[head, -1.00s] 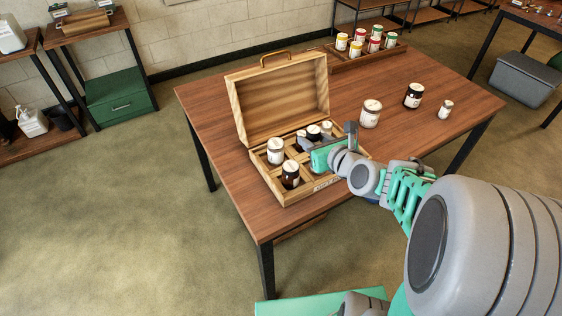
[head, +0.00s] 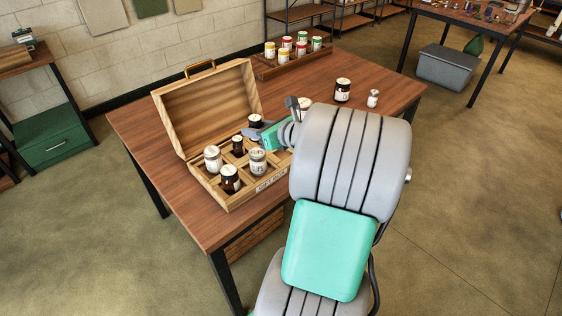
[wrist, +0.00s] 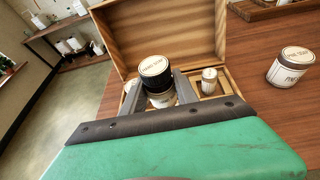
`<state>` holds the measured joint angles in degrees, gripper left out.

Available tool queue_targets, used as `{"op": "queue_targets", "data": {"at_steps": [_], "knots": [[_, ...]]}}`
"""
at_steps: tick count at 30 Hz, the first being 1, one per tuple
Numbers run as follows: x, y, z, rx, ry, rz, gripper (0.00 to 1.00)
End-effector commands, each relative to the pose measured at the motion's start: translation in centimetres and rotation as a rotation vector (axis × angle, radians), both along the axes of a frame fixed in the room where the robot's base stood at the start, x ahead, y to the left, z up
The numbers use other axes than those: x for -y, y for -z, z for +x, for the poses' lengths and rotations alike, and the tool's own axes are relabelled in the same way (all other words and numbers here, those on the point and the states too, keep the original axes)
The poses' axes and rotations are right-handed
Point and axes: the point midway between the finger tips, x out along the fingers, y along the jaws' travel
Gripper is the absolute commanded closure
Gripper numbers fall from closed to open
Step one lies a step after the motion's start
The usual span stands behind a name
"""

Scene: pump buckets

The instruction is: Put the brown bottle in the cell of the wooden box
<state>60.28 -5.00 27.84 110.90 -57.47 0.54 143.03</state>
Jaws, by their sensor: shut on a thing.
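My gripper (wrist: 161,93) is shut on a dark brown bottle (wrist: 155,72) with a black cap and pale label; its fingers lie on either side of it. In the head view, my gripper (head: 258,134) is over the back right part of the open wooden box (head: 268,185), with the dark cap (head: 255,119) showing beside it. The bottle appears upright. Its base is hidden, so I cannot tell whether it touches a cell floor. The raised lid (head: 208,106) stands behind it.
Other cells hold a white jar (head: 213,158), dark bottles (head: 230,179) (head: 238,145) and a pale-labelled jar (head: 258,161). A dark jar (head: 342,90) and a small bottle (head: 373,98) stand on the table. A tray (head: 262,72) of jars is behind. My arm hides the table's right front.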

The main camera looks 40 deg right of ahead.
Motion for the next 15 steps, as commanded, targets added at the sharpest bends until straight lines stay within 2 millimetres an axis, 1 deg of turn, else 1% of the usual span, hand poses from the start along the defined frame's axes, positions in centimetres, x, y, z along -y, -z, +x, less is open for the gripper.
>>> {"op": "queue_targets", "data": {"at_steps": [1, 2, 3, 6, 9, 11, 13, 15], "knots": [[3.6, 0.8, -1.7, 0.001, 0.037, -0.001, 1.00], [5.4, 0.8, -2.7, 0.002, 0.051, -0.004, 1.00], [7.6, 1.0, -4.1, 0.001, 0.068, -0.007, 1.00], [11.8, 1.3, -7.6, 0.001, 0.101, -0.017, 1.00], [14.4, 1.4, -10.3, -0.001, 0.124, -0.026, 1.00], [15.2, 1.5, -11.3, -0.002, 0.130, -0.030, 1.00], [15.7, 1.6, -11.8, -0.003, 0.134, -0.032, 1.00], [15.5, 1.9, -11.2, -0.003, 0.130, -0.033, 1.00]]}}
